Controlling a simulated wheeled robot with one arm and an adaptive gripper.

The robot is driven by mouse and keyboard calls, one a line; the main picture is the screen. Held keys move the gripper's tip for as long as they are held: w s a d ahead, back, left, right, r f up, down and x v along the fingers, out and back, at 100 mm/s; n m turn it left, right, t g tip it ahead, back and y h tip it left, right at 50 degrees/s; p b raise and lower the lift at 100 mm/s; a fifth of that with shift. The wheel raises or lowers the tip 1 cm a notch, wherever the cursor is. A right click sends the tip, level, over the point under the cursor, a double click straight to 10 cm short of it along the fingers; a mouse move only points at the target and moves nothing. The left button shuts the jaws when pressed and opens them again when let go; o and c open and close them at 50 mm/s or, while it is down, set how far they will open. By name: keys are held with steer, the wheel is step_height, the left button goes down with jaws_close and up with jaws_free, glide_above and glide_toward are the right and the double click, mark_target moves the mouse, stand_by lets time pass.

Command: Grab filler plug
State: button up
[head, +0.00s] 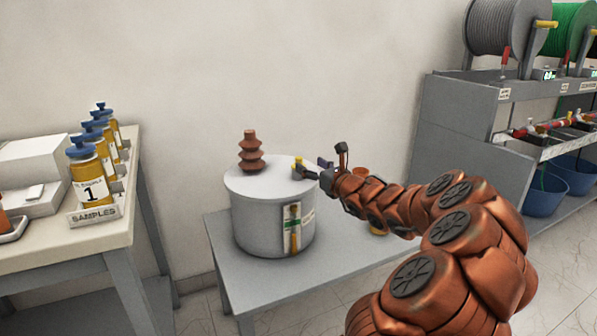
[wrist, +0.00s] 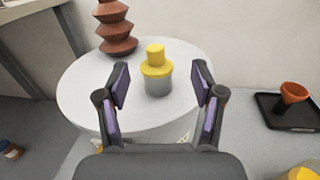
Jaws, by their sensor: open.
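The yellow filler plug (wrist: 156,62) sits upright on a short grey neck on the lid of the transformer tank (wrist: 85,90). In the head view the plug (head: 298,164) shows small near the right side of the lid of the grey tank (head: 265,215). My gripper (wrist: 160,82) is open, with its purple-padded fingers apart on the left and right of the plug in the wrist view. No contact with the plug shows. In the head view my gripper (head: 321,170) comes in from the right, just beside the plug.
A brown ribbed bushing (head: 250,152) stands on the lid, left of the plug; it also shows in the wrist view (wrist: 115,28). An orange funnel (wrist: 292,93) stands on a black tray (wrist: 285,115) to the right. A bench with sample bottles (head: 88,170) is at left.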

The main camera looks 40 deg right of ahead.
mark_target(302, 163)
steer(key=w, duration=0.3)
steer(key=w+b, duration=0.1)
steer(key=shift+w+d+f, duration=0.2)
steer(key=shift+w+f, duration=0.2)
steer(key=shift+w, duration=0.6)
steer(key=shift+d, duration=0.1)
steer(key=c, duration=1.1)
steer(key=shift+c, duration=0.2)
